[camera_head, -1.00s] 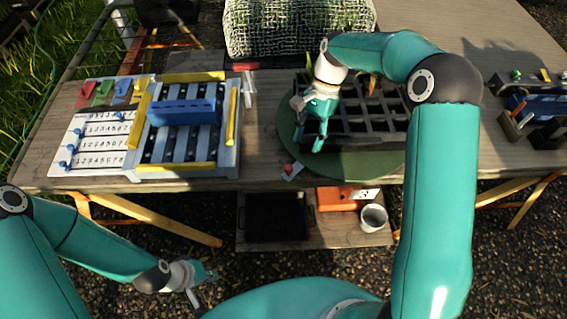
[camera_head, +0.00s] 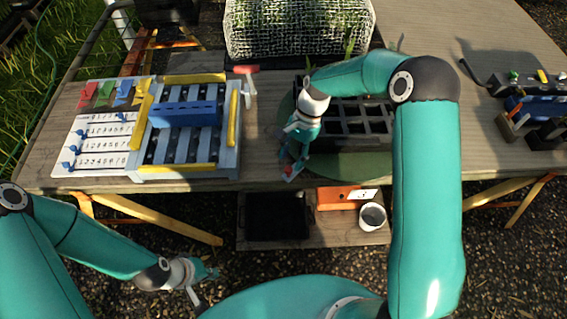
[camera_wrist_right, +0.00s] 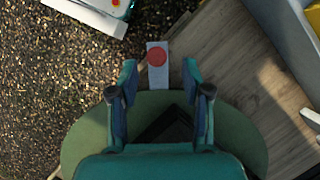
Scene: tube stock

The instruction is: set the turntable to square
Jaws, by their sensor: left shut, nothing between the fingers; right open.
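The turntable is a green round disc (camera_head: 350,168) near the table's front edge, carrying a black compartmented crate (camera_head: 352,128). In the right wrist view the disc (camera_wrist_right: 85,140) lies under my gripper, and a dark part of the crate (camera_wrist_right: 172,125) shows between the fingers. A pale tab with a red round knob (camera_wrist_right: 157,57) sticks out past the disc's rim. My right gripper (camera_wrist_right: 159,75) is open, its fingers either side of the tab; contact cannot be told. In the head view this gripper (camera_head: 290,166) hides the disc's left part. My left gripper (camera_head: 203,285) is shut and empty, low at the left.
A roller stand with yellow rails (camera_head: 180,167) and a blue block (camera_head: 185,113) is left of the turntable, beside a numbered slider board (camera_head: 98,150). A mesh-covered planter (camera_head: 298,28) stands behind. A lower shelf holds an orange box (camera_head: 338,198) and a cup (camera_head: 372,216).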

